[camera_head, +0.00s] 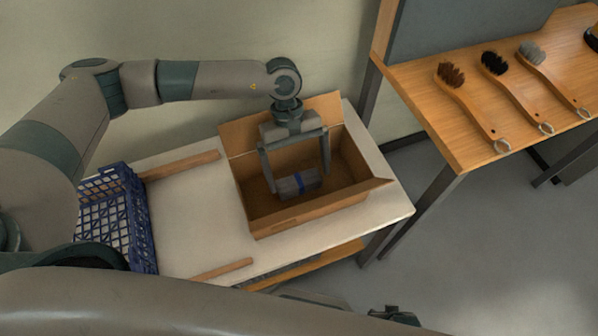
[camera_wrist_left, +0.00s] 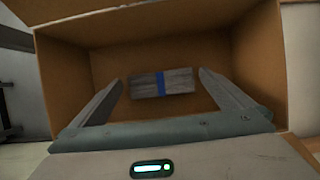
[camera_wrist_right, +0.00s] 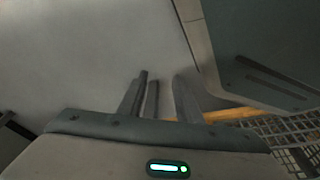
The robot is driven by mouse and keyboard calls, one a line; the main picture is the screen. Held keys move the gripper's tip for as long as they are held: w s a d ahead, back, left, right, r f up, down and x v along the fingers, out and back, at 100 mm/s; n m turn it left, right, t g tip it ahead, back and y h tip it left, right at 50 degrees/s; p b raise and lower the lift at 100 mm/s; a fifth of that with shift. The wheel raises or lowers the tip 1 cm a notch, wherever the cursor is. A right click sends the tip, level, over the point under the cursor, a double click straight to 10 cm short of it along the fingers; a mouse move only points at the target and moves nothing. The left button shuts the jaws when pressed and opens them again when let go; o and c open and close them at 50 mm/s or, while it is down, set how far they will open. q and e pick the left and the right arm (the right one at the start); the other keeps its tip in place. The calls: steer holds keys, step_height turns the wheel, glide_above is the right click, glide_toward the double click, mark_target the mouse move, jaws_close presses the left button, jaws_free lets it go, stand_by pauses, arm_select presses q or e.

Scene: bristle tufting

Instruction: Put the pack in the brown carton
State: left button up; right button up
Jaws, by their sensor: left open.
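The pack (camera_head: 290,188) is a small grey bundle with a blue band. It lies inside the open brown carton (camera_head: 308,213), toward the middle of its floor. My left gripper (camera_head: 299,183) reaches down into the carton with its jaws open, one finger at each side of the pack. In the left wrist view the pack (camera_wrist_left: 178,82) shows whole between and beyond the fingertips, with a gap at both sides, inside the carton walls (camera_wrist_left: 62,75). My right gripper (camera_wrist_right: 160,78) is away from the carton, its fingers a little apart with no pack between them.
The carton stands on a pale table (camera_head: 190,235) with its flaps spread. A blue crate (camera_head: 140,225) is at the table's left. Wooden strips (camera_head: 180,165) lie on the table. Several brushes (camera_head: 470,105) lie on a wooden bench (camera_head: 425,85) at right. Grey floor (camera_head: 480,240) is clear.

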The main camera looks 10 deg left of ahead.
arm_select(q)
steer(key=b+v, duration=0.2)
steer(key=v, duration=0.9)
arm_select(e)
steer(key=r, duration=0.1)
steer(key=w+r, duration=0.1)
steer(key=r, duration=0.2)
steer(key=shift+w+a+r, duration=0.15)
steer(key=shift+w+a, duration=0.05)
steer(key=shift+w, duration=0.05)
stand_by(1.0)
